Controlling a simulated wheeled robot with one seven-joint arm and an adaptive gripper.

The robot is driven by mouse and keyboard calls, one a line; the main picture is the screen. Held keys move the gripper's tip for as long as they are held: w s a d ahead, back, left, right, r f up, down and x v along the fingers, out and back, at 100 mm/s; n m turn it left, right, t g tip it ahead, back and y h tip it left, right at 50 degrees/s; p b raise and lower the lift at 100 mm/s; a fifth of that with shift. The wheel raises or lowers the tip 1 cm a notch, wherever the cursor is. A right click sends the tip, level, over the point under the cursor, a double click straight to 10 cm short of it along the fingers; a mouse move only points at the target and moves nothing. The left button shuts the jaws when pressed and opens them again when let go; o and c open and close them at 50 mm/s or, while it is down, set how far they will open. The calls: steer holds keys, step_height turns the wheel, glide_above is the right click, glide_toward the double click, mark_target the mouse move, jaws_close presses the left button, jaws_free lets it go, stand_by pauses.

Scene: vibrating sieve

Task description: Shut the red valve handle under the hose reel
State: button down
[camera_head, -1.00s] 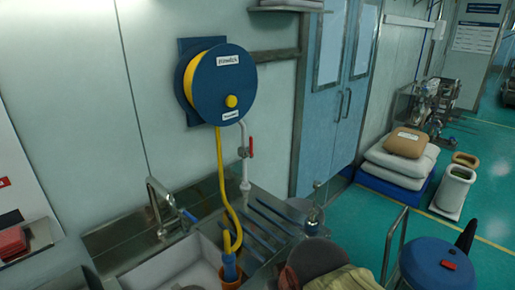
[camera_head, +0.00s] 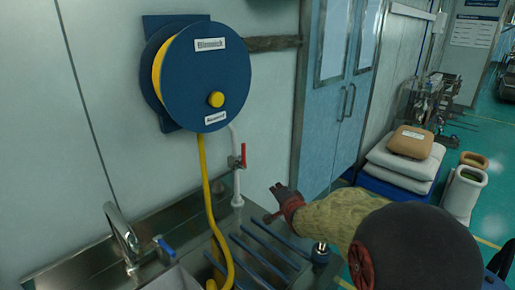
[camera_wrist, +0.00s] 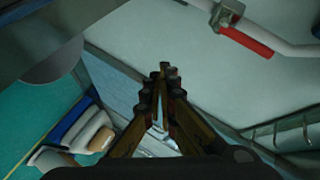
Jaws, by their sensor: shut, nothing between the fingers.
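The red valve handle (camera_head: 243,155) stands upright beside a white pipe (camera_head: 238,185), below and right of the blue hose reel (camera_head: 190,95). In the wrist view, the red handle (camera_wrist: 246,39) is at upper right, running roughly along the white pipe (camera_wrist: 288,46) from a metal valve body (camera_wrist: 226,15). My gripper (camera_head: 275,203) is right of and lower than the handle in the head view, apart from it. In the wrist view, my gripper (camera_wrist: 162,78) has its fingertips together and empty, pointing left of the handle.
Below the reel is a steel sink with a tap (camera_head: 122,238) and blue rack bars (camera_head: 262,248). A yellow hose (camera_head: 206,190) hangs left of the pipe. Blue doors (camera_head: 335,100) stand to the right.

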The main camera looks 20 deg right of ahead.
steer(key=w+r+m+t, duration=0.3)
steer(key=r+m+t, duration=0.1)
steer(key=r, duration=0.6)
steer(key=shift+w+a, duration=0.35)
steer(key=shift+a, duration=0.1)
steer(key=shift+y, duration=0.3)
steer(key=w+a+b, duration=0.2)
steer(key=w+b, duration=0.2)
steer(key=w, duration=0.5)
steer(key=shift+a, duration=0.25)
steer(key=shift+w, duration=0.1)
